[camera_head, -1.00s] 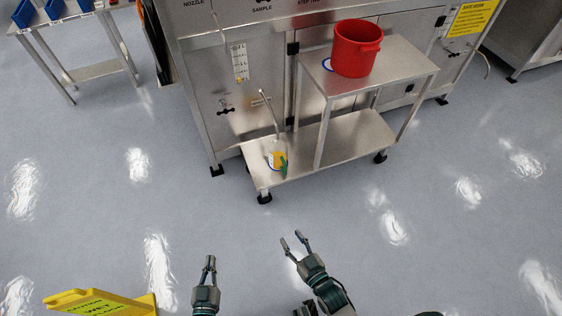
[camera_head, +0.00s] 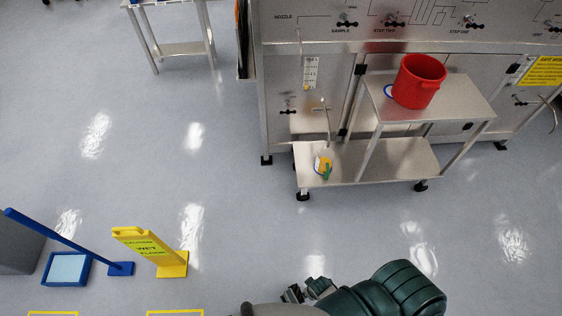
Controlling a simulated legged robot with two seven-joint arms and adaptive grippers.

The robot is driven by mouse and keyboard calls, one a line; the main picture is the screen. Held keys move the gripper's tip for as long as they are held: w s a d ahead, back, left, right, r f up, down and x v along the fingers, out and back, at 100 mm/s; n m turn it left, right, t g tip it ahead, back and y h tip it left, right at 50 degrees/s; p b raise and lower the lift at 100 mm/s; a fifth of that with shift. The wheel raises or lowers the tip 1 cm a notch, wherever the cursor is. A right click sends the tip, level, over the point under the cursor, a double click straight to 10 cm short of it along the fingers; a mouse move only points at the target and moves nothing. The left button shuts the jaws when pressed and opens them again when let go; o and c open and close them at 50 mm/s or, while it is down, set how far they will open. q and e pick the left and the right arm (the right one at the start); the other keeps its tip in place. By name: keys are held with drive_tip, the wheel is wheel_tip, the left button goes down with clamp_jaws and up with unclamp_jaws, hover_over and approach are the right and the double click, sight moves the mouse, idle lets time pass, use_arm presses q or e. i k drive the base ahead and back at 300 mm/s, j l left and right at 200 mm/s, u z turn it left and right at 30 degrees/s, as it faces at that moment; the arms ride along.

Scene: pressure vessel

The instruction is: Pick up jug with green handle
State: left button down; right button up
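The jug (camera_head: 324,163) is small and pale, with yellow on its body and a green handle at its lower right. It stands on the left end of the low shelf (camera_head: 390,162) of a metal cart. A thin metal spout or pipe hangs just above it. My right arm comes in at the bottom, and what looks like its gripper (camera_head: 306,291) is well below the cart, apart from the jug. Its fingers are small and foreshortened, so open or shut is unclear. My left gripper is out of view.
A red bucket (camera_head: 418,82) stands on the cart's upper shelf (camera_head: 452,103). The metal vessel cabinet (camera_head: 283,70) is behind. The floor before the cart is clear.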

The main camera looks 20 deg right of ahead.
sight(325, 157)
drive_tip(key=i+l+u, duration=0.1)
drive_tip(key=u, duration=2.4)
drive_tip(key=l+u, duration=0.2)
drive_tip(key=u, duration=0.3)
drive_tip(key=k+l+u, duration=0.1)
drive_tip(key=u, duration=0.4)
drive_tip(key=k+l+u, duration=0.1)
drive_tip(key=l+u, duration=0.15)
drive_tip(key=u, duration=0.2)
drive_tip(key=k+l+u, duration=0.1)
drive_tip(key=u, duration=0.4)
drive_tip(key=k+l+u, duration=0.1)
drive_tip(key=u, duration=0.4)
drive_tip(key=k+l+u, duration=0.15)
drive_tip(key=u, duration=0.35)
drive_tip(key=k+l+u, duration=0.1)
drive_tip(key=u, duration=0.4)
drive_tip(key=k+u, duration=0.25)
drive_tip(key=u, duration=0.2)
drive_tip(key=k+j+u, duration=0.1)
drive_tip(key=u, duration=0.4)
drive_tip(key=k+j+u, duration=0.15)
drive_tip(key=u, duration=0.35)
drive_tip(key=k+j, duration=0.05)
drive_tip(key=k, duration=0.05)
